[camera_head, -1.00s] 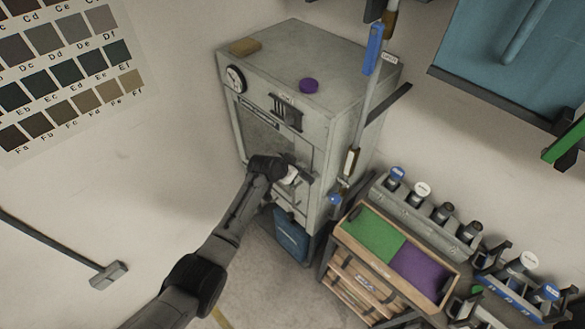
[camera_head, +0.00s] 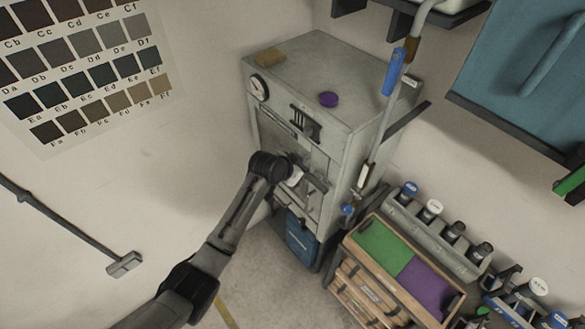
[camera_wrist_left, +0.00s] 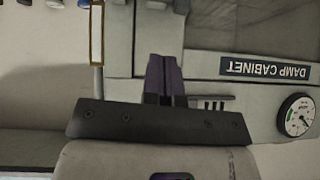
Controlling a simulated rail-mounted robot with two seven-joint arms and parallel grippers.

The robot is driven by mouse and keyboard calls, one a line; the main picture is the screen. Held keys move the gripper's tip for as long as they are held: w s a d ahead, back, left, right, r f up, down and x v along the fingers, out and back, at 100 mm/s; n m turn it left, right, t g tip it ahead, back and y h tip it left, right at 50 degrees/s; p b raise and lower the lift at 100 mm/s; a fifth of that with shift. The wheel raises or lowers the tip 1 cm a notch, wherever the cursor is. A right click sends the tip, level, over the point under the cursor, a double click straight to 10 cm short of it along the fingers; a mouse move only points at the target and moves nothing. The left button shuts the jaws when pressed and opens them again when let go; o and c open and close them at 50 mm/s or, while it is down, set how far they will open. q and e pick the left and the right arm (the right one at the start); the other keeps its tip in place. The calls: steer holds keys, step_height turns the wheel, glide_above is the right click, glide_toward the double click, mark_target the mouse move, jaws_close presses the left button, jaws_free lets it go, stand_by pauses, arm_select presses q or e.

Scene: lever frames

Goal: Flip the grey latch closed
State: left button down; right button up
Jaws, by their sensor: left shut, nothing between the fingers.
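The grey damp cabinet (camera_head: 350,95) stands against the wall in the head view. A small grey bar that looks like the latch (camera_head: 316,183) is on its front, just right of my left gripper (camera_head: 294,176). The gripper is at the cabinet front, and its wrist hides part of the door. In the left wrist view its dark fingers (camera_wrist_left: 164,75) are shut with nothing between them, in front of the pale cabinet face. I cannot clearly pick out the latch there, or tell whether the fingers touch it. My right gripper is not in view.
The cabinet has a round gauge (camera_head: 259,87) and a purple knob (camera_head: 328,99) on top. A pipe with a blue handle (camera_head: 394,72) runs along its right side. A rack of bottles (camera_head: 440,235) and a wooden box (camera_head: 350,245) stand lower right. A blue bin (camera_head: 300,240) is below.

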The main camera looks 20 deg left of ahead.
arm_select(q)
steer(key=shift+v, duration=1.85)
steer(key=shift+a, duration=0.1)
steer(key=s+a+r+n+t+y, duration=0.35)
steer(key=s+r, duration=0.45)
steer(key=r, duration=0.5)
steer(key=s+a+f+g+p, duration=0.1)
steer(key=s+f, duration=0.5)
steer(key=s, duration=0.6)
steer(key=s+f+n+g+p, duration=0.1)
steer(key=s+f+g, duration=0.3)
steer(key=s, duration=0.8)
steer(key=s+a+f+g+p, duration=0.1)
steer(key=s+f+g+p, duration=0.1)
steer(key=s+f, duration=0.6)
steer(key=s+g, duration=0.1)
steer(key=s, duration=0.3)
steer(key=shift+s+a+f, duration=0.35)
steer(key=shift+s, duration=0.05)
steer(key=shift+n+y, duration=0.25)
